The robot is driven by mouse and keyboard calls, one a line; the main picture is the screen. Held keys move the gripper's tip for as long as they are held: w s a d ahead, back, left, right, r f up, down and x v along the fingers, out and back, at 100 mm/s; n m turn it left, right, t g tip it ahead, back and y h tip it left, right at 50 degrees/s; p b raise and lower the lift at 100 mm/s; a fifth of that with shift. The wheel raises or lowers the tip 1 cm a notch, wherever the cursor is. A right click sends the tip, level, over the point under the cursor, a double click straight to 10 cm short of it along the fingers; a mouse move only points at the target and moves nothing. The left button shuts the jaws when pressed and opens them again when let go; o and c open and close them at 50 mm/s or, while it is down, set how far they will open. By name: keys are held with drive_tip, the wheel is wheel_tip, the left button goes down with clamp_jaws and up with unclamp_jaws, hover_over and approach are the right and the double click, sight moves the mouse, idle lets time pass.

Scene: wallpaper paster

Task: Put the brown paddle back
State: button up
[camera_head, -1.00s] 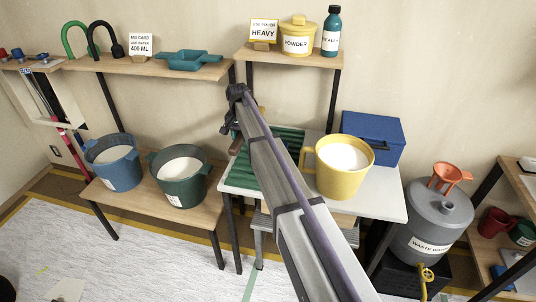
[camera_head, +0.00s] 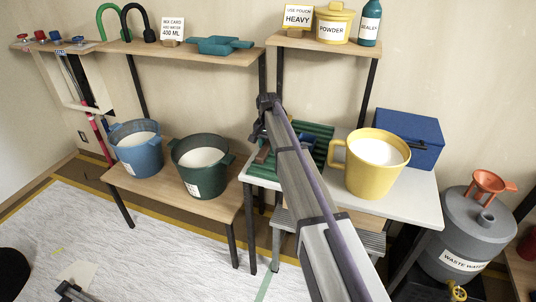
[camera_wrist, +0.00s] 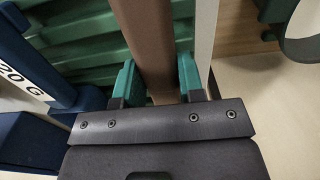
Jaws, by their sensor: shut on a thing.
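The brown paddle (camera_wrist: 148,35) shows in the wrist view as a long flat brown bar between the teal fingertips of my gripper (camera_wrist: 158,82). My gripper is shut on it. The bar runs away from the gripper and out of the top of the picture. In the head view a small part of the brown paddle (camera_head: 263,154) shows below the arm's end, at the left of the green ridged rack (camera_head: 318,132). My arm hides much of the rack and the gripper there. I cannot tell whether the paddle touches the rack.
A yellow bucket (camera_head: 365,178) and a blue box (camera_head: 425,142) stand right of the rack on the white table (camera_head: 415,205). Green (camera_head: 200,183) and blue (camera_head: 136,160) buckets stand to the left. An upper shelf (camera_head: 180,48) is behind. A grey waste-water drum (camera_head: 460,235) is at right.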

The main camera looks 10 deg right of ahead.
drive_tip(key=shift+f, duration=0.4)
clamp_jaws()
drive_tip(key=shift+c, duration=0.5)
unclamp_jaws()
drive_tip(key=shift+f, duration=0.15)
drive_tip(key=o, duration=1.1)
drive_tip(key=shift+f, duration=0.1)
wheel_tip(320, 180, up, 11)
drive_tip(key=p, duration=1.1)
drive_tip(key=shift+s, duration=0.25)
drive_tip(key=s+n, duration=0.2)
drive_tip(key=s, duration=1)
drive_tip(key=s+n, duration=0.2)
drive_tip(key=s, duration=1)
drive_tip(key=s+a+r+n+p, duration=0.1)
drive_tip(key=s+n, duration=0.1)
drive_tip(key=s, duration=1)
drive_tip(key=shift+s, duration=0.4)
